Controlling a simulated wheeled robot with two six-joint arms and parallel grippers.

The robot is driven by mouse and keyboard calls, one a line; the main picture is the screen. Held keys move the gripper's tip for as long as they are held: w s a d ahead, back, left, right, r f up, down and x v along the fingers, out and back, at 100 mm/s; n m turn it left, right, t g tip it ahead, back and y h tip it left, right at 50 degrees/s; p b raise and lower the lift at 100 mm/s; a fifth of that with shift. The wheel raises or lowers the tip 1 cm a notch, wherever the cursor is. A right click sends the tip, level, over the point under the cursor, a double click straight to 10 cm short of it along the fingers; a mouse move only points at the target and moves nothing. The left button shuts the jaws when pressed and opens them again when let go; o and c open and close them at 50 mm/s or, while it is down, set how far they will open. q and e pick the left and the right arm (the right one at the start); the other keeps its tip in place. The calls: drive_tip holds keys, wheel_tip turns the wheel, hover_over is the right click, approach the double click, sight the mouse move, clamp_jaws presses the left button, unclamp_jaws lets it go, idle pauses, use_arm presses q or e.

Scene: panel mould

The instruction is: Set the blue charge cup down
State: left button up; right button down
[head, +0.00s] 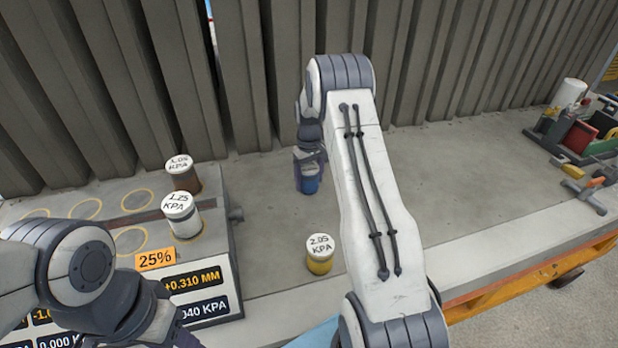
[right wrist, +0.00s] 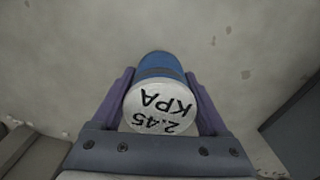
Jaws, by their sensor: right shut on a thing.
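The blue charge cup (head: 308,184) is at the middle of the grey bench top (head: 265,190), near the ribbed wall. In the right wrist view the cup (right wrist: 160,66) has a blue side and a white lid marked 2.45 KPA. My right gripper (head: 310,168) is shut on it, one finger on each side. Whether the cup's base touches the bench I cannot tell. My left arm is at the lower left; its gripper (head: 150,335) is partly cut off by the frame's bottom edge and its fingers are unclear.
A yellow cup (head: 320,262) marked 2.05 KPA stands on the bench. A brown cup (head: 183,177) and a white cup (head: 182,222) stand on the panel box (head: 225,265) with ringed spots at left. A tool tray (head: 560,150) is at far right. Bench is bare around the blue cup.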

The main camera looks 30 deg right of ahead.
drive_tip(key=shift+f, duration=0.2)
unclamp_jaws()
wheel_tip(320, 180, up, 12)
drive_tip(key=shift+r+b, duration=0.1)
drive_tip(key=shift+b, duration=0.65)
drive_tip(key=shift+a+r, duration=0.1)
drive_tip(key=s+a+r+n, duration=0.15)
drive_tip(key=s+a, duration=0.25)
drive_tip(key=a, duration=0.5)
drive_tip(key=s+a+r+n, duration=0.1)
drive_tip(key=s+a+r, duration=0.2)
drive_tip(key=s+a, duration=0.35)
drive_tip(key=s+a+r+n, duration=0.2)
drive_tip(key=a, duration=0.9)
drive_tip(key=s+a+f+n, duration=0.1)
drive_tip(key=s+a, duration=0.1)
drive_tip(key=s, duration=0.9)
drive_tip(key=s+a+f+n+y, duration=0.1)
drive_tip(key=s+a+f, duration=0.1)
drive_tip(key=s, duration=0.9)
drive_tip(key=shift+s+a+n, duration=0.15)
drive_tip(key=shift+a+n, duration=0.2)
drive_tip(key=shift+a, duration=0.4)
